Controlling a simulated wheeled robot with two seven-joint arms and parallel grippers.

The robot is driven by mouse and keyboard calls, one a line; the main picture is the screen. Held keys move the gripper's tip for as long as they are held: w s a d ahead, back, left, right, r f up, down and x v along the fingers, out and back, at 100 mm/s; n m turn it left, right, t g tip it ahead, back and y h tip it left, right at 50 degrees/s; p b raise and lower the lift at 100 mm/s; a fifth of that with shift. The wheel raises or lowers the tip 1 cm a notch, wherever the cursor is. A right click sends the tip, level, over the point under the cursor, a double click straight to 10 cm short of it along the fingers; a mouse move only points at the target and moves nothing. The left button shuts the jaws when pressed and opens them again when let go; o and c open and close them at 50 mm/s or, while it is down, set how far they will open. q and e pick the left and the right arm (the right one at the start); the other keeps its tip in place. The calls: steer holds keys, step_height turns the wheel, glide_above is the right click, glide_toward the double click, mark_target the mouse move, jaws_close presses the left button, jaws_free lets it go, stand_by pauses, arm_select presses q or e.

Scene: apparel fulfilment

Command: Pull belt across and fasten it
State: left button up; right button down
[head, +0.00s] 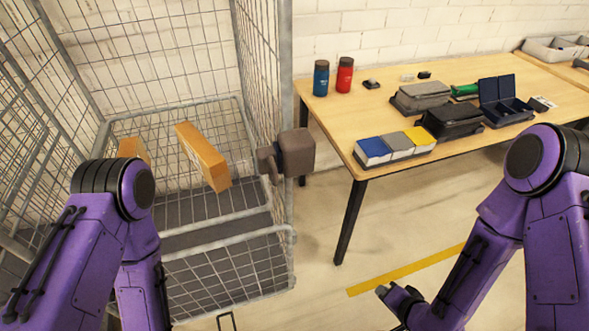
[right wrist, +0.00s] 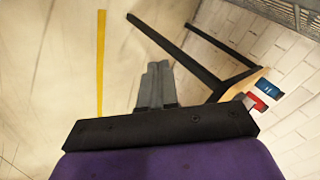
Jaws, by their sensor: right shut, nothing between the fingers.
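I cannot make out a belt strap in either view. A grey-brown block (head: 297,153) with a darker part sits at the right side of a wire cage cart (head: 292,236); I cannot tell whether it belongs to the belt. My right gripper (head: 383,291) is low over the floor, right of the cart and apart from it. In the right wrist view its grey fingers (right wrist: 158,68) are together with nothing between them. My left arm comes down in front of the cart, and its gripper is out of view.
Orange-brown boxes (head: 204,157) are in the cart. A wooden table (head: 375,117) at right holds a blue bottle (head: 321,78), a red bottle (head: 344,75), folded items and dark cases. Its black leg (head: 349,222) stands near the cart. The floor around the yellow line (head: 405,269) is clear.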

mark_target(271, 167)
arm_select(q)
step_height(271, 167, up, 6)
steer(key=p, duration=0.3)
steer(key=shift+s+f+p, duration=0.1)
steer(key=shift+p, duration=0.3)
arm_select(e)
steer(key=w+a+r+t+y, duration=0.1)
steer(key=w+a+r+y, duration=0.1)
steer(key=r, duration=0.7)
steer(key=w+a+r+t+y, duration=0.1)
steer(key=a+r+y, duration=0.4)
steer(key=r, duration=0.5)
steer(key=w+a+r+n+t+y, duration=0.1)
steer(key=w+a+r+y, duration=0.2)
steer(key=r, duration=0.7)
steer(key=shift+a+t+y, duration=0.25)
steer(key=shift+t+y, duration=0.05)
steer(key=shift+y, duration=0.7)
steer(key=shift+w, duration=0.15)
arm_select(q)
steer(key=shift+f, duration=0.1)
arm_select(e)
steer(key=shift+f, duration=0.1)
